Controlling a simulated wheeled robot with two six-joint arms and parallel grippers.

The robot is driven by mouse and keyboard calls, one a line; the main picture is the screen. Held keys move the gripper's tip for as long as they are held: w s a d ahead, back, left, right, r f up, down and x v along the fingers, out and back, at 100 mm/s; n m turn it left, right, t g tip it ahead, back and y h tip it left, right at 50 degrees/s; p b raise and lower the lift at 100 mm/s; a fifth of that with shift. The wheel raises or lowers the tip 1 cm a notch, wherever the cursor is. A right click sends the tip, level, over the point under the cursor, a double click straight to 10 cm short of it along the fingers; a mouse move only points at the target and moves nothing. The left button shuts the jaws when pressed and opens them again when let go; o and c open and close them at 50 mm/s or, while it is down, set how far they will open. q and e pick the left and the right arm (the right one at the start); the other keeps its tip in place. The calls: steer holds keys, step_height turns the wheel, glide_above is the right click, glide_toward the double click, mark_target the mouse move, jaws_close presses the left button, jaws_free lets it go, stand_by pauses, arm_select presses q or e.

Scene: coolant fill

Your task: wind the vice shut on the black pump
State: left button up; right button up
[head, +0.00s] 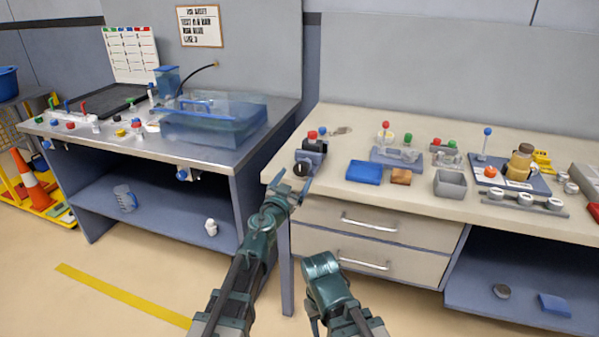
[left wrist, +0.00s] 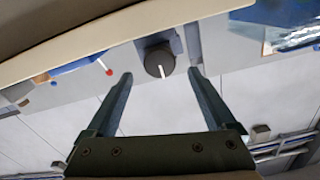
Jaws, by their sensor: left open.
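The vice (head: 309,157) stands at the left front corner of the right bench. Its round black knob (head: 300,169) faces the front; in the left wrist view the knob (left wrist: 157,65) shows a white mark. A dark part with red and blue tops sits at the vice; I cannot tell for sure whether this is the black pump or how tightly it is held. My left gripper (head: 289,185) is open in front of the knob. In the left wrist view its fingertips (left wrist: 160,74) lie on either side of the knob, with gaps.
A blue box (head: 364,172), a brown block (head: 401,177) and a grey bin (head: 449,185) stand right of the vice. Drawers with handles (head: 369,222) lie below the bench top. The left bench bears a clear blue tank (head: 213,122). A gap separates the benches.

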mark_target(300, 170)
arm_select(q)
steer(key=x, duration=0.4)
steer(key=shift+w+d, duration=0.15)
steer(key=shift+w, duration=0.25)
steer(key=c, duration=1.4)
steer(key=shift+m, duration=0.3)
